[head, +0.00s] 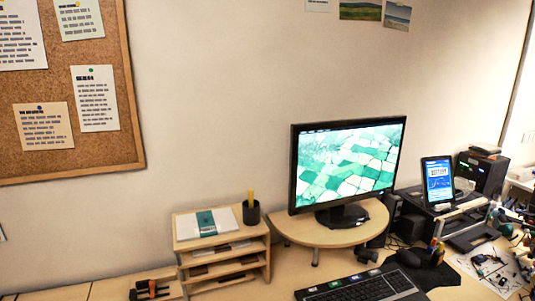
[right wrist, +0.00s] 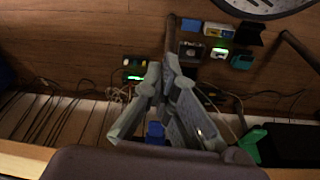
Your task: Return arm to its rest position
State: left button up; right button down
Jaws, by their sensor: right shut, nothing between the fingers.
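My right gripper (right wrist: 165,75) shows in the right wrist view. Its grey fingers come together at the tips and hold nothing. Behind and beyond the fingers are small dark modules with green lights, one (right wrist: 135,77) to the left and one (right wrist: 219,52) to the upper right. A small blue part (right wrist: 155,132) shows between the finger bases; I cannot tell what it is. Neither gripper can be made out in the head view, and my left gripper is not in view.
The head view shows a monitor (head: 345,165) on a round stand, a wooden shelf (head: 224,262), a keyboard (head: 362,288), a tablet (head: 438,181) and cluttered electronics at the right. In the right wrist view, several thin cables (right wrist: 45,112) run beside the modules, and a round dial (right wrist: 262,6) is at the top.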

jog(key=s+d+f+g+b, duration=0.1)
jog(key=s+d+f, duration=0.2)
jog(key=s+f, duration=1.5)
notch_tip(320, 180, down, 4)
jog(key=shift+s+d+r+g, duration=0.1)
jog(key=shift+s+d+g, duration=0.05)
jog(key=shift+g, duration=0.15)
